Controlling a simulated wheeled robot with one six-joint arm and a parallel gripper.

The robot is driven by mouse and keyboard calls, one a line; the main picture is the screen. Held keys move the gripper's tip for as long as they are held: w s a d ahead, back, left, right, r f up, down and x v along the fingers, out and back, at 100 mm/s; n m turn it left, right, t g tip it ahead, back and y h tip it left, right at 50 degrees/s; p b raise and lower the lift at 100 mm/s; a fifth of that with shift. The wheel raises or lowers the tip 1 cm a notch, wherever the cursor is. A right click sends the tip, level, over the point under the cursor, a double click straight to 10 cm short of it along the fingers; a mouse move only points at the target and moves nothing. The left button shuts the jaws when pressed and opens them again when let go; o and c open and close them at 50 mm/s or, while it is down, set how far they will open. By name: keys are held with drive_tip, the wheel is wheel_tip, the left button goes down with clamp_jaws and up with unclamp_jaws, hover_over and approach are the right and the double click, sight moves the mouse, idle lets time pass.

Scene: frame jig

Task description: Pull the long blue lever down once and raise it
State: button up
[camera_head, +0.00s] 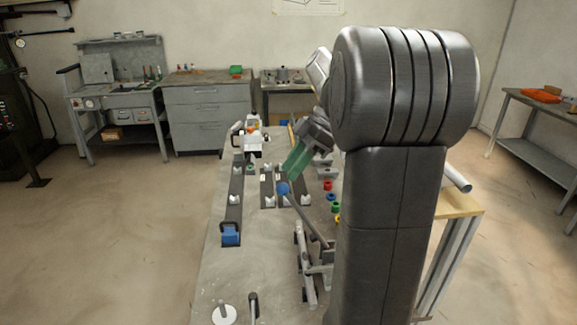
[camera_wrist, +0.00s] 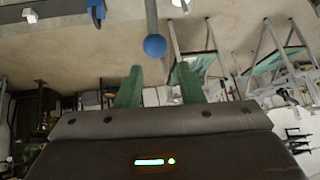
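The long lever is a grey rod (camera_head: 308,221) with a blue ball knob (camera_head: 283,188) at its upper end. It rises at a slant from a metal bracket on the table. My gripper (camera_head: 292,168) has green fingers and points down toward the knob from just above it. In the wrist view the fingers (camera_wrist: 159,70) are apart with nothing between them. The knob (camera_wrist: 154,46) shows there just past the fingertips, roughly in line with the gap. I cannot tell whether a finger touches it.
The table (camera_head: 215,290) carries dark rails with white holders, and a blue block (camera_head: 231,237) at left. Several small coloured rings, including a red one (camera_head: 327,185), lie right of the lever. A white disc with a post (camera_head: 224,315) stands at the front. My arm hides the table's right part.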

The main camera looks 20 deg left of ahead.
drive_tip(key=p+v, duration=0.6)
drive_tip(key=v, duration=0.5)
drive_tip(key=shift+w+d+f, duration=0.25)
drive_tip(key=shift+d+f, duration=0.05)
drive_tip(key=shift+d, duration=0.1)
idle(0.3)
drive_tip(key=shift+f, duration=0.1)
